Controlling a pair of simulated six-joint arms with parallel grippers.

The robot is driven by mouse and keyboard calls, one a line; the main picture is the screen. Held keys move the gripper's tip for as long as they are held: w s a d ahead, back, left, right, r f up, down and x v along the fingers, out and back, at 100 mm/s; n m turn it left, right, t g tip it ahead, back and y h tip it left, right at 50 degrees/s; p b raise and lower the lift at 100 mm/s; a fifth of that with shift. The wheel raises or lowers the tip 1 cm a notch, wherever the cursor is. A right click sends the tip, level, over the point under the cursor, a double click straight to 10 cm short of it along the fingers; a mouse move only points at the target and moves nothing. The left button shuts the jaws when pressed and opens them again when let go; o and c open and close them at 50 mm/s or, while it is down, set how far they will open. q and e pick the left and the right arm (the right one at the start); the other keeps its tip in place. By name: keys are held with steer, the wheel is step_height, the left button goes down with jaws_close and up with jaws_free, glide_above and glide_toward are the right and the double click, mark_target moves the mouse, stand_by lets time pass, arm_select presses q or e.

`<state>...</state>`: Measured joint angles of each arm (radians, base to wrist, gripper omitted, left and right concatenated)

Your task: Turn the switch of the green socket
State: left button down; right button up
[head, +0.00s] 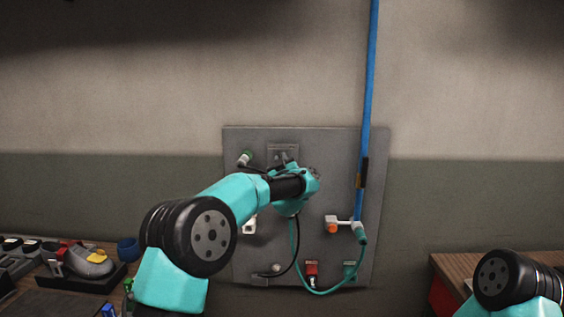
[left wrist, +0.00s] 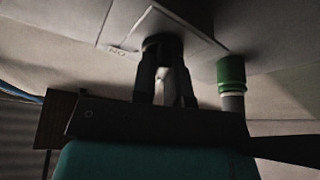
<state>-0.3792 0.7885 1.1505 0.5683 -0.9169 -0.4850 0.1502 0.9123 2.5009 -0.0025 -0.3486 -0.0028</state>
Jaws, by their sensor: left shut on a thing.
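A grey switch box (head: 283,150) sits at the top of the grey wall panel, with a green-and-white fitting (head: 245,158) at its left. My left gripper reaches up to this box; in the head view its fingers are mostly hidden behind my arm. In the left wrist view the gripper (left wrist: 166,70) is shut on a dark switch knob (left wrist: 160,43) on the box's plate, which bears lettering that looks like an inverted "ON". The green fitting (left wrist: 231,72) stands just right of the fingers, apart from them. My right gripper is out of view.
The grey panel (head: 345,145) also carries a red socket (head: 311,268), a teal socket (head: 350,268) and an orange-and-white valve (head: 333,227). A teal hose (head: 325,292) loops below; a blue pipe (head: 371,80) runs up. Cluttered bench at left, wooden bench (head: 455,265) at right.

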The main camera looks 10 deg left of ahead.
arm_select(q)
steer(key=shift+n+g+y, duration=0.4)
steer(key=shift+n+y, duration=0.2)
steer(key=shift+n, duration=0.8)
steer(key=c, duration=1.1)
jaws_free()
steer(key=shift+c, duration=0.2)
steer(key=v, duration=1.7)
steer(key=shift+s, duration=0.2)
steer(key=shift+d+f, duration=0.1)
